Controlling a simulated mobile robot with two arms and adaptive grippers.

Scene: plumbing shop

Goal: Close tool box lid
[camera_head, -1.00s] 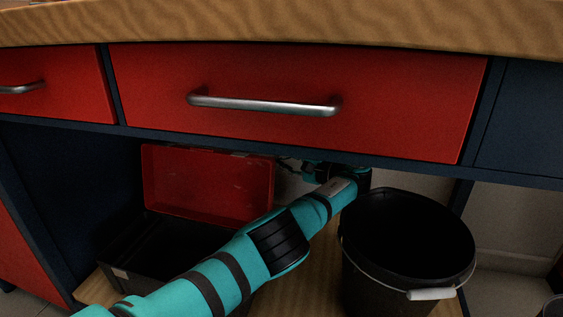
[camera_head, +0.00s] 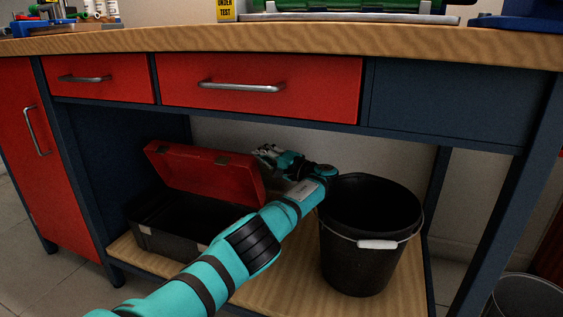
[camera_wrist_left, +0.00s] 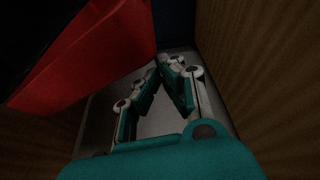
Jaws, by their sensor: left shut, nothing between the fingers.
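The tool box stands on the lower shelf under the workbench, with a dark base (camera_head: 160,244) and a red lid (camera_head: 203,172). My right gripper is not in view.
A black bucket (camera_head: 362,262) with a white-gripped handle stands just right of my left arm on the wooden shelf (camera_head: 300,293). The red drawers (camera_head: 255,92) and the worktop (camera_head: 300,42) lie above, limiting height. A bin (camera_head: 525,298) stands at lower right.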

